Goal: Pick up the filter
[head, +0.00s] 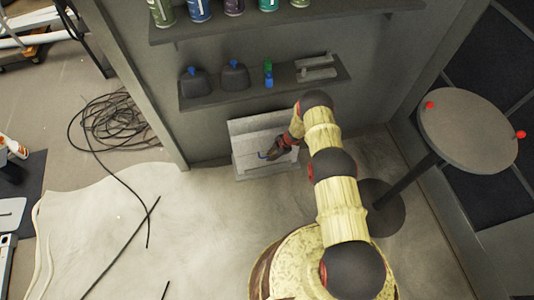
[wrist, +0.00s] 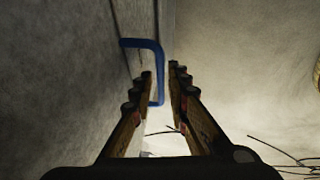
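A grey, flat panel-like box (head: 255,130) stands low against the wall in the head view, and a blue handle (head: 264,155) shows on its front. It looks like the filter, though no label is readable. My gripper (head: 273,152) is at the box's front, close to the handle. In the wrist view the bent blue handle (wrist: 157,70) comes off a grey surface at the left, and part of it shows between the fingers of my gripper (wrist: 160,72). The fingers are apart, with a gap on the right of the handle. I cannot tell whether a finger touches it.
A shelf (head: 200,101) above the box holds dark containers with blue tops and small bottles. A higher shelf (head: 330,8) holds several cans. A round table (head: 470,130) stands at the right. Black cables (head: 110,125) lie on the floor at the left. The floor before the box is mostly clear.

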